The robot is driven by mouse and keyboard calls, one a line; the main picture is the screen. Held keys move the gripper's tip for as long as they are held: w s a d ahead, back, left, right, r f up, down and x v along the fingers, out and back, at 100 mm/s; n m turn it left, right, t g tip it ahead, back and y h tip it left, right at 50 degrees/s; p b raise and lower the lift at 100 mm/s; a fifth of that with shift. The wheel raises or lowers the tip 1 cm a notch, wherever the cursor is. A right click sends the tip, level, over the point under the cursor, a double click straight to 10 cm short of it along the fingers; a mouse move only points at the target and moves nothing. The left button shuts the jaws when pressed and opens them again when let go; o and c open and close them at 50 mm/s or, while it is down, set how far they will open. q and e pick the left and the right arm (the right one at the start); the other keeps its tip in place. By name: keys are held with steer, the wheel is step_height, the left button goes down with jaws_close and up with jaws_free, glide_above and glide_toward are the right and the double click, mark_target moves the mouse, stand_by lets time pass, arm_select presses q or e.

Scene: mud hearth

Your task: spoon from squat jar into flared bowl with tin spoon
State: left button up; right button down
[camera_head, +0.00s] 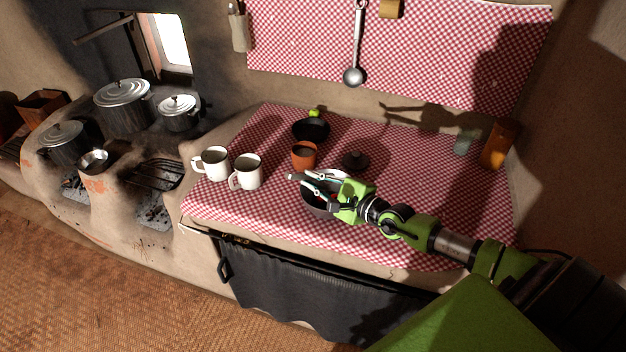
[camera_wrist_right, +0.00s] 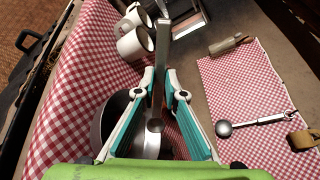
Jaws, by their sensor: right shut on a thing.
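My right gripper (camera_head: 308,178) is shut on the tin spoon (camera_wrist_right: 158,75), a grey metal spoon whose handle stands between the fingers in the right wrist view. The gripper is over a wide dark vessel (camera_head: 318,207), which my fingers partly cover. In the wrist view the spoon's lower end overlaps this vessel (camera_wrist_right: 103,122); I cannot tell whether it touches the contents. Behind it stand a terracotta cup (camera_head: 304,156) and a black bowl (camera_head: 311,131). I cannot tell for sure which vessel is the squat jar and which the flared bowl. My left gripper is out of view.
Two white mugs (camera_head: 247,174) stand left of the gripper on the checked cloth (camera_head: 420,215). A dark knobbed lid (camera_head: 355,161) lies behind the gripper. A glass (camera_head: 464,142) and an orange-brown block (camera_head: 498,145) stand at the right back. A ladle (camera_head: 354,74) hangs on the wall.

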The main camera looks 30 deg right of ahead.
stand_by(0.4)
step_height(320, 180, up, 5)
steer(key=p, duration=0.4)
steer(key=shift+p, duration=0.3)
steer(key=shift+w, duration=0.1)
